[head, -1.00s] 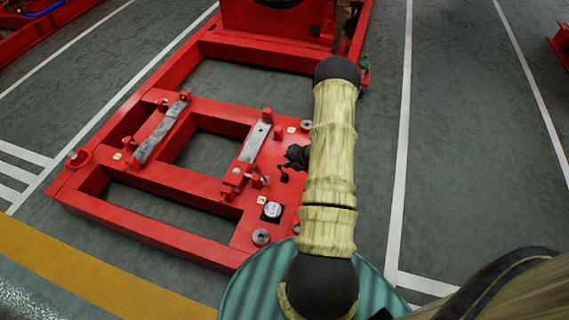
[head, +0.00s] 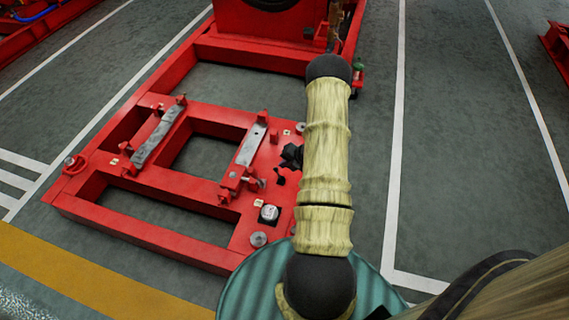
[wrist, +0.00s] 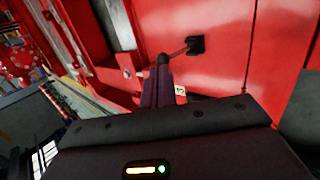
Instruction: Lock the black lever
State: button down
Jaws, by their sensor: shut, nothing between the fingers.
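In the wrist view, the black lever (wrist: 195,44) has a square black mount on a red panel. A thin rod runs from the mount down and left to a dark knob (wrist: 163,59). My gripper (wrist: 161,75) is shut and empty, with its dark fingers pointing at the knob. The fingertips are right at or just below the knob; I cannot tell whether they touch.
In the head view, a red steel frame (head: 165,233) with open bays lies on the grey floor. A black fitting (head: 291,156) sits on it beside my arm. The floor to the right (head: 460,170) is clear. In the wrist view, a red panel (wrist: 225,75) fills the right.

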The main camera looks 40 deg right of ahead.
jog(key=w+a+r+p+v, duration=0.1)
jog(key=p+v, duration=0.5)
jog(key=v, duration=0.7)
jog(key=shift+r+p, duration=0.3)
jog(key=shift+w+a, duration=0.15)
jog(key=shift+w, duration=0.15)
jog(key=w+a+r+m+h, duration=0.1)
jog(key=a+r+m+h, duration=0.1)
jog(key=a+r+m, duration=0.3)
jog(key=w+a+r+m+g+h, duration=0.1)
jog(key=w+r+m, duration=0.1)
jog(key=r+m, duration=0.35)
jog(key=w+a+r+m+h, duration=0.1)
jog(key=a+r+m+h, duration=0.2)
jog(key=r, duration=0.5)
jog(key=s+a+r+m+g+y+p, duration=0.1)
jog(key=s+a+r+m+g, duration=0.1)
jog(key=s+a+r+m, duration=0.55)
jog(key=s+a+r+m+g+y+p, duration=0.15)
jog(key=s+a+m, duration=0.25)
jog(key=s+a, duration=0.45)
notch_tip(320, 180, up, 38)
jog(key=w+a+p, duration=0.1)
jog(key=p, duration=3.6)
jog(key=shift+w+a, duration=0.4)
